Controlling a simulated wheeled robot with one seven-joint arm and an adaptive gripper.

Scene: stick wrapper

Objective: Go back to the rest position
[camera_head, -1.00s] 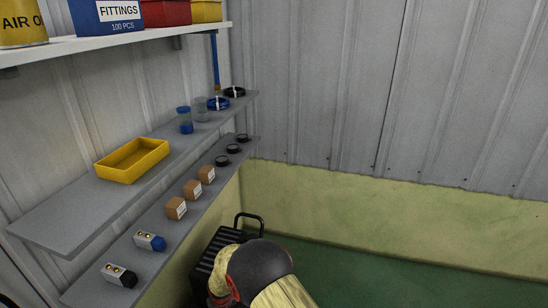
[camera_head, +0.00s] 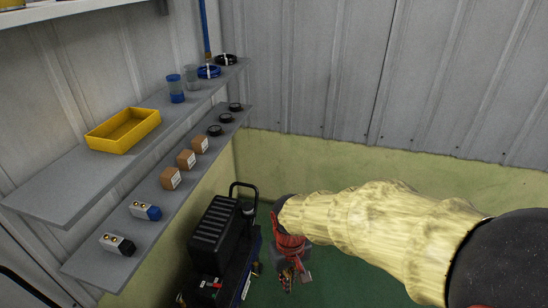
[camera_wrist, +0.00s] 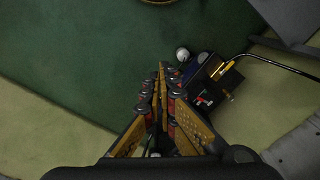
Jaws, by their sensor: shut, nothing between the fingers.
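My gripper (camera_head: 287,275) hangs low over the green floor at the end of my yellow-sleeved arm, right of the black cart. In the wrist view my gripper (camera_wrist: 165,72) points down at the floor with its orange-and-black fingers close together. It is shut with nothing between the fingers. It is clear of the shelves and holds no object.
A black box (camera_head: 218,232) on a wheeled cart with a handle stands left of my gripper. Two grey shelves (camera_head: 60,190) on the left wall carry a yellow tray (camera_head: 124,131), small boxes, jars and black rings. Green floor (camera_head: 335,285) is open to the right.

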